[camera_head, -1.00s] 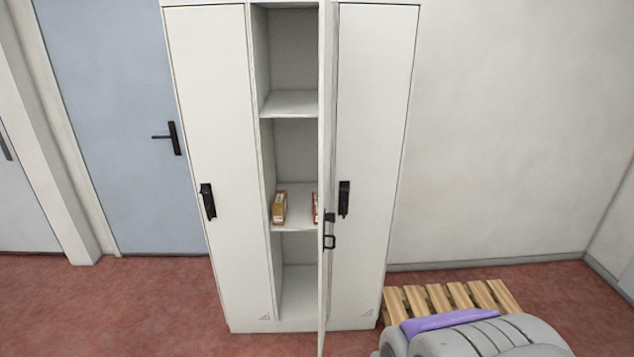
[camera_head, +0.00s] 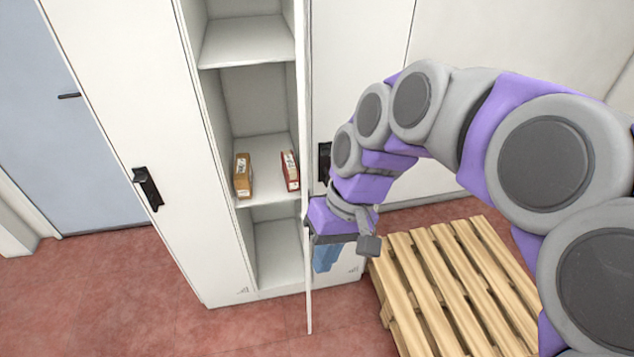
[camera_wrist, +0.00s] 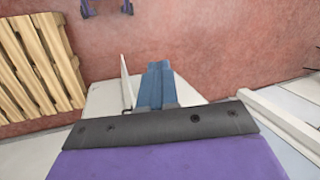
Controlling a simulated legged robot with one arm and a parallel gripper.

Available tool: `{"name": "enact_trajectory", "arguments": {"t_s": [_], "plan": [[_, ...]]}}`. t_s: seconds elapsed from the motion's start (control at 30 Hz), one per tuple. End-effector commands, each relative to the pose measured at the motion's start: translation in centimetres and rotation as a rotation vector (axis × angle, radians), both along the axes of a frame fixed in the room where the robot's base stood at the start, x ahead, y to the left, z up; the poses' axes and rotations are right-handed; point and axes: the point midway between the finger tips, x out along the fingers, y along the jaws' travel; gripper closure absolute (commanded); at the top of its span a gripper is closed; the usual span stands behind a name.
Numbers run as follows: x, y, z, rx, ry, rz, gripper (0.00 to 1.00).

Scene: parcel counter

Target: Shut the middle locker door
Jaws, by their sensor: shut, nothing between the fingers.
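The middle locker door (camera_head: 308,285) stands wide open, seen nearly edge-on in the head view, hinged on its right side. The middle locker (camera_head: 246,100) shows its shelves, with a tan box (camera_head: 243,176) and a red box (camera_head: 290,170) on one shelf. My gripper (camera_head: 326,257) is at the right, outer side of the open door, low near its free edge. In the wrist view its blue fingers (camera_wrist: 157,85) are together and empty, beside the thin white door (camera_wrist: 127,85). I cannot tell whether they touch it. The door's handle is hidden behind my gripper and wrist.
A wooden pallet (camera_head: 440,275) lies on the red floor right of the lockers; it also shows in the wrist view (camera_wrist: 35,65). The left locker door (camera_head: 150,120) and right locker door (camera_head: 355,60) are shut. The floor before the left locker is clear.

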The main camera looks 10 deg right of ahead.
Motion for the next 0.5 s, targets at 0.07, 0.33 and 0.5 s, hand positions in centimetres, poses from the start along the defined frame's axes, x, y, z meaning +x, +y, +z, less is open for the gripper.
{"name": "enact_trajectory", "arguments": {"t_s": [0.07,0.33,0.5], "plan": [[3.5,0.2,0.9,0.079,-0.007,-0.006,1.00],[14.2,-2.7,1.6,0.306,-0.034,-0.092,1.00],[19.7,-7.4,-0.1,0.409,-0.052,-0.194,1.00]]}}
